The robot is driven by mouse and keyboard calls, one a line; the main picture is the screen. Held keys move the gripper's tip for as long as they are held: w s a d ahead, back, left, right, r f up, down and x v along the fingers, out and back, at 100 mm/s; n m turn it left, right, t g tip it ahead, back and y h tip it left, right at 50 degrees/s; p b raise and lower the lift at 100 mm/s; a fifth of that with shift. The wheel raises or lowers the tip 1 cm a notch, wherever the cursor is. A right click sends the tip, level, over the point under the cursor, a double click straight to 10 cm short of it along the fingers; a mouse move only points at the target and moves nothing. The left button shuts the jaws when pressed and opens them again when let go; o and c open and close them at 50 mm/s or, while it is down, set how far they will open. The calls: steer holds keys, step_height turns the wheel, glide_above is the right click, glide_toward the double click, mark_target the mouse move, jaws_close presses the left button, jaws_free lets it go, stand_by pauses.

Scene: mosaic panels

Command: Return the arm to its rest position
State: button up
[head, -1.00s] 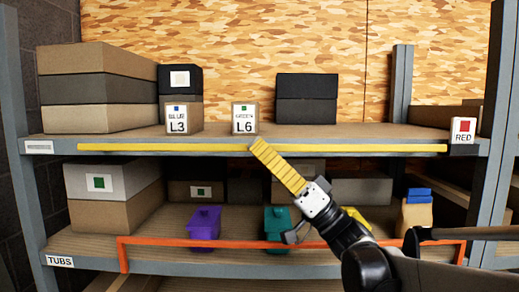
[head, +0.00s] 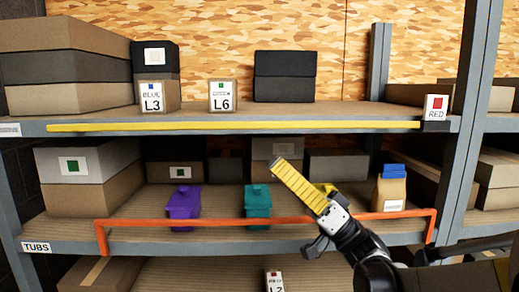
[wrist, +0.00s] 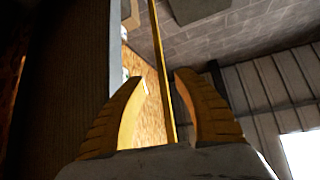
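My gripper (head: 281,167) with its yellow ribbed fingers is in front of the lower shelf, pointing up and to the left. In the wrist view my gripper (wrist: 158,82) shows both fingers spread apart with nothing held between them. The yellow strip (wrist: 162,60) of a shelf edge passes behind the gap. My black forearm comes in from the lower right of the head view. My gripper partly hides a yellow item on the lower shelf.
The upper shelf's yellow edge strip (head: 230,127) is above my gripper. An orange rail (head: 240,222) runs along the lower shelf front. Behind it stand a purple tub (head: 184,203), a teal tub (head: 257,202) and a tan bag with blue top (head: 391,188). The upright (head: 463,130) is at right.

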steer(key=shift+s+d+f, duration=0.1)
steer(key=shift+d+f, duration=0.15)
steer(key=shift+f, duration=0.05)
steer(key=s+a+f+m+g+h+b, duration=0.1)
steer(key=s+a+f+m+h+b, duration=0.2)
steer(key=f, duration=0.7)
steer(key=s+a+f+m+h+b, duration=0.1)
steer(key=s+a+f+h+b, duration=0.15)
steer(key=f+h+b, duration=0.45)
steer(key=s+a+f+m+g+h+b, duration=0.1)
steer(key=a+f+m+h+b, duration=0.15)
steer(key=f, duration=0.95)
steer(key=s+d+f+m+h+b, duration=0.1)
steer(key=s+d+f+h+b, duration=0.25)
steer(key=f, duration=0.55)
steer(key=s+d+f+m+h+b, duration=0.1)
steer(key=s+d+f+h+b, duration=0.2)
steer(key=f, duration=0.6)
steer(key=s+d+f+h+b, duration=0.1)
steer(key=d+f+h, duration=0.2)
steer(key=d, duration=0.3)
steer(key=s+d+f+m+t+h+b, duration=0.1)
steer(key=d+f+h+b, duration=0.1)
steer(key=d, duration=0.3)
steer(key=shift+s+d+f+h, duration=0.35)
steer(key=shift+f+h, duration=0.1)
steer(key=shift+h, duration=0.15)
